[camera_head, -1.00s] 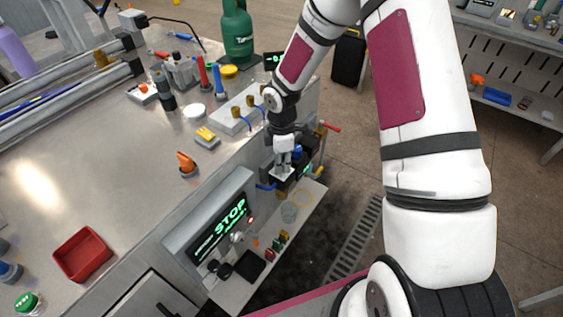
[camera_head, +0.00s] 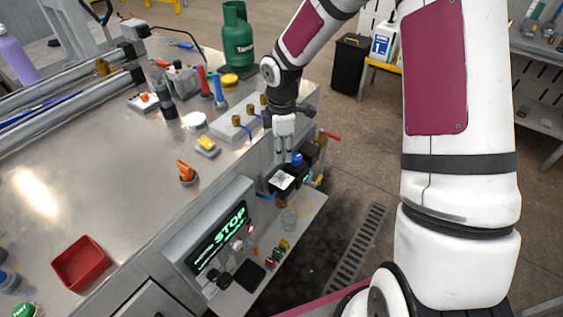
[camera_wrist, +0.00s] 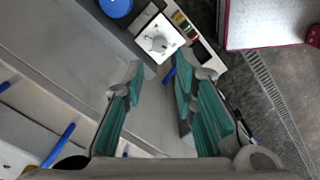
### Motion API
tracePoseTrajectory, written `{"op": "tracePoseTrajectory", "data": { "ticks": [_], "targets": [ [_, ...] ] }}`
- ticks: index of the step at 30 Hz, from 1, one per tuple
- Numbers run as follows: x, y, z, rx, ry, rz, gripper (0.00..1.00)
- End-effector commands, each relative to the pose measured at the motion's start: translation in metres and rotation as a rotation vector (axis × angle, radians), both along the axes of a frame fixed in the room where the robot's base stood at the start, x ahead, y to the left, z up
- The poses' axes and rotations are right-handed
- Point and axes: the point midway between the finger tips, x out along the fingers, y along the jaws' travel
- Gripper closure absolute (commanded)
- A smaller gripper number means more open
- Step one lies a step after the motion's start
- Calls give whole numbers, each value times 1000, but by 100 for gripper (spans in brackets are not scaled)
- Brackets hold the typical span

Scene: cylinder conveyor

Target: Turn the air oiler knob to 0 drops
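A white square dial plate with a small light knob at its centre (camera_wrist: 158,40) shows in the wrist view, ahead of my fingertips. In the head view the white plate (camera_head: 282,181) sits on a dark unit at the bench's side. A blue round knob (camera_wrist: 116,6) is beside it in the wrist view, and the same blue knob (camera_head: 297,159) shows in the head view. My gripper (camera_wrist: 158,72) is open and empty, its teal-padded fingers apart. In the head view my gripper (camera_head: 282,146) is just above the plate, apart from it. The knob's setting is too small to read.
A panel reading STOP (camera_head: 222,238) stands on the bench's near side. Below the unit is a shelf with a clear cup (camera_head: 289,218) and small coloured parts. Blue hoses (camera_wrist: 60,145) run near the gripper. Open floor with a drain grate (camera_head: 357,248) lies to the right.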

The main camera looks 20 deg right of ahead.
Motion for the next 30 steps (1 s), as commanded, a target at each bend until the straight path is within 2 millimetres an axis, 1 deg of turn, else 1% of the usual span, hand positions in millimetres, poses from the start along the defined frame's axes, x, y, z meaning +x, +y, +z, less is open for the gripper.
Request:
{"op": "tracePoseTrajectory", "data": {
  "ticks": [1, 3, 7, 11, 25, 28, 30],
  "targets": [
    [1, 0, 9, 0, -3, 0, 74],
    [0, 0, 17, 0, -1, 0, 74],
    [0, 0, 28, 0, -1, 0, 74],
    [0, 0, 31, 0, 1, 1, 74],
    [0, 0, 31, -1, -1, 0, 74],
    [-5, -2, 47, -22, -15, -40, 74],
    [-13, -5, 65, -46, -33, -94, 74]
  ]
}}
